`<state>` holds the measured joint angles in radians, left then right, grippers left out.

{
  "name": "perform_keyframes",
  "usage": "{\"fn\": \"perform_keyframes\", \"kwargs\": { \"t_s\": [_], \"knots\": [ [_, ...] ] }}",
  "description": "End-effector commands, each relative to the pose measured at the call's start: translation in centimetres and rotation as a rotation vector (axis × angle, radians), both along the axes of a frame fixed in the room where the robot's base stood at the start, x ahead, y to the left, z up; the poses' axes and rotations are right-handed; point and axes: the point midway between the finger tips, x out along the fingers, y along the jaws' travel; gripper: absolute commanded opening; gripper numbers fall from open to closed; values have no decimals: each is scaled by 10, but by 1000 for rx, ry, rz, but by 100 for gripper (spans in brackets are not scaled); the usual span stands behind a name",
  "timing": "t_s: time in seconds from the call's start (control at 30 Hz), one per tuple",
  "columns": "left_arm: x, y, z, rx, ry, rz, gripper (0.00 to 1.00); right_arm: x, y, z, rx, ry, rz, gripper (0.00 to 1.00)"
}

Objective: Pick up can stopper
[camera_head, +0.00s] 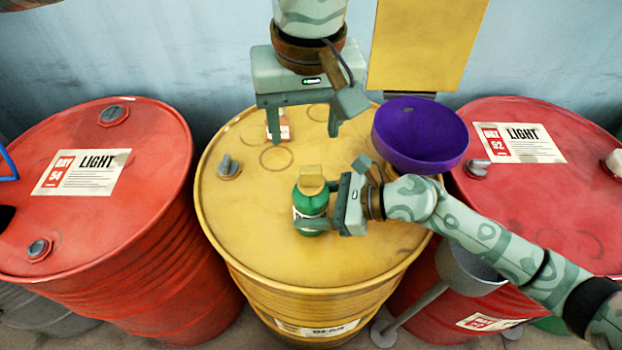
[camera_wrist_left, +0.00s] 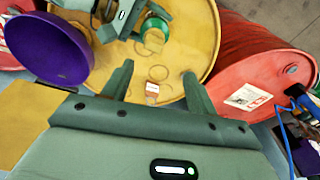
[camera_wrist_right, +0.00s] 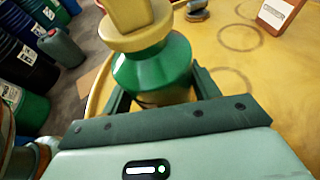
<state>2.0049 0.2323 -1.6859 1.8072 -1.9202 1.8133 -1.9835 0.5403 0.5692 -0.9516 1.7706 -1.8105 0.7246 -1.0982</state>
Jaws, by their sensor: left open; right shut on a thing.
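The green can (camera_head: 310,206) stands upright on the yellow drum with its tan stopper (camera_head: 311,178) in its top. The stopper also shows in the left wrist view (camera_wrist_left: 154,40) and in the right wrist view (camera_wrist_right: 135,22). My right gripper (camera_head: 331,207) is shut on the can's body from the right; in the right wrist view the can (camera_wrist_right: 152,72) sits between its fingers. My left gripper (camera_head: 303,126) is open and empty, pointing down above the back of the yellow drum, behind the can and stopper and apart from them.
The yellow drum (camera_head: 235,235) has a bung (camera_head: 228,167) at left and a small red-white box (camera_head: 284,131) below my left gripper. A purple bowl-shaped funnel (camera_head: 420,135) is at the back right. Red drums (camera_head: 130,215) (camera_head: 560,200) flank it.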

Motion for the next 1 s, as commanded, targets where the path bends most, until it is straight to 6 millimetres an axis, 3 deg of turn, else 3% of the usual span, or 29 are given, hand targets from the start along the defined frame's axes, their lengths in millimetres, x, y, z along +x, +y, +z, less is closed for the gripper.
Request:
{"fn": "perform_keyframes", "kwargs": {
  "t_s": [0.1,0.2,0.4,0.57,0.8,1.0],
  "knots": [
    [-1,-7,-8,-17,0,-153,58,0,0,0,1,0,0,26],
    [1,-8,-24,-18,0,-187,58,0,0,0,1,0,0,26],
    [6,-8,-59,-19,-1,-184,58,0,0,0,1,0,0,26],
    [9,-8,-73,-20,-2,-183,58,0,0,0,1,0,0,26],
    [17,-7,-110,-18,-1,-181,58,0,0,1,1,0,0,26],
    [19,-7,-121,-18,-5,-182,58,0,0,0,1,0,0,26]
  ]
}}
